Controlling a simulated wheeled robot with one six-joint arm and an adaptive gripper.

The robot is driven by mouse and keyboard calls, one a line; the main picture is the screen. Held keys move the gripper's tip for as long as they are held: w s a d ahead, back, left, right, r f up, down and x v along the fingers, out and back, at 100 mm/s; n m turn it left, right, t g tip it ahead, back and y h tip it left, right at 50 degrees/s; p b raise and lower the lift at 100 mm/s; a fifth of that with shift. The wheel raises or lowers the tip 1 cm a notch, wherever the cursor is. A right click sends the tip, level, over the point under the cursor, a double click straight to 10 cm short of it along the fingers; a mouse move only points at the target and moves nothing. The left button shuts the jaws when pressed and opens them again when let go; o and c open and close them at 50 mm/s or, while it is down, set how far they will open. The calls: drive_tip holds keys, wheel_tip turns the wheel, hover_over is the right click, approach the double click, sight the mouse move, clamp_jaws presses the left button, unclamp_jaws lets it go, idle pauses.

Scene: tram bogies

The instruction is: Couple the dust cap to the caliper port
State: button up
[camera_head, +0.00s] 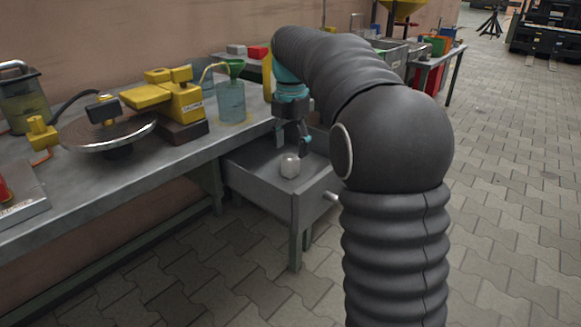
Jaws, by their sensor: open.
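A small whitish faceted piece (290,165), possibly the dust cap, is in the grey open bin (262,190) below the bench's right end. My gripper (304,148) points down over the bin, open, just above and to the right of this piece, with no clear contact. A yellow caliper (182,100) stands on a dark block on the bench, reaching toward a round brake disc (108,132). A small label shows on its side. I cannot make out its port at this size.
The grey bench (190,160) runs along the wall. A bluish bottle with a green funnel (231,98) stands between the caliper and my arm. A yellow fitting (41,132) and a canister (22,100) are at the left.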

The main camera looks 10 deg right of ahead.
sight(290, 157)
drive_tip(key=shift+s+a+f+b, duration=0.1)
drive_tip(key=shift+f+b, duration=0.15)
drive_tip(key=shift+f, duration=0.65)
drive_tip(key=shift+s+f+b, duration=0.15)
drive_tip(key=shift+f+b, duration=0.1)
drive_tip(key=shift+f, duration=0.6)
drive_tip(key=shift+s+a+f+b, duration=0.1)
drive_tip(key=shift+f+b, duration=0.15)
drive_tip(key=shift+f, duration=0.65)
drive_tip(key=c, duration=1.2)
